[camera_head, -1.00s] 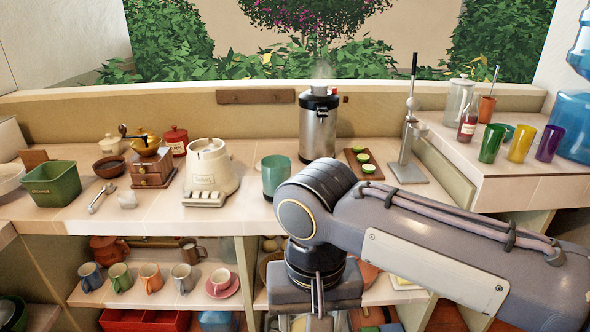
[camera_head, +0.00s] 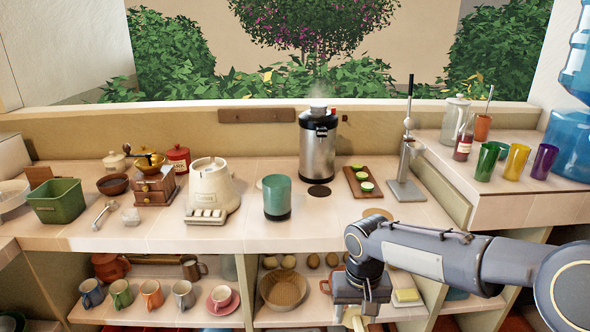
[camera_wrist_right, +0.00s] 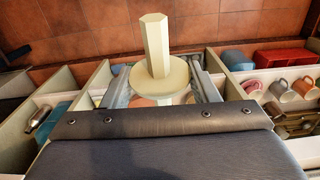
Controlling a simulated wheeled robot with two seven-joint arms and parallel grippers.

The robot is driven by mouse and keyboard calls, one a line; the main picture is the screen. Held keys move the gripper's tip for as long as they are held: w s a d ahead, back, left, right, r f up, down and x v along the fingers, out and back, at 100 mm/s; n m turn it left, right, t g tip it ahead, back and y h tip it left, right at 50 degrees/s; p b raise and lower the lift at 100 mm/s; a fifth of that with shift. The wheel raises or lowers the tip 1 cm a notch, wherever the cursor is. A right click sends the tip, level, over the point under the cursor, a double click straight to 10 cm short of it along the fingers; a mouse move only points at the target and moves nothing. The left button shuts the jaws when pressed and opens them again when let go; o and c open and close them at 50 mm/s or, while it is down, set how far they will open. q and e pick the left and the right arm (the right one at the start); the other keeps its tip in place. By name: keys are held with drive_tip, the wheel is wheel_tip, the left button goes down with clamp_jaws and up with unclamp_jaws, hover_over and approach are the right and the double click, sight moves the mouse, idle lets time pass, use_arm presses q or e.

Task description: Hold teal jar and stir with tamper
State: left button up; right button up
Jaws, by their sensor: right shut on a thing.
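The teal jar (camera_head: 277,197), a plain cup shape with a dark base, stands upright on the counter, right of the cream blender base (camera_head: 211,187). My right gripper (camera_head: 360,303) is low in front of the counter, to the right of and below the jar, apart from it. It is shut on the cream tamper (camera_wrist_right: 158,52), which shows in the right wrist view with a faceted shaft and a round collar. Only a pale bit of the tamper shows below the gripper in the head view. My left gripper is not in view.
A steel urn (camera_head: 318,150) stands behind the jar, with a board of cut limes (camera_head: 362,182) and a lever press (camera_head: 407,165) to its right. The counter just in front of the jar is clear.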

drive_tip(key=w+d+f, duration=0.3)
drive_tip(key=d+f, duration=0.4)
drive_tip(key=shift+d+f, duration=0.15)
drive_tip(key=shift+f, duration=0.05)
drive_tip(key=shift+s, duration=0.1)
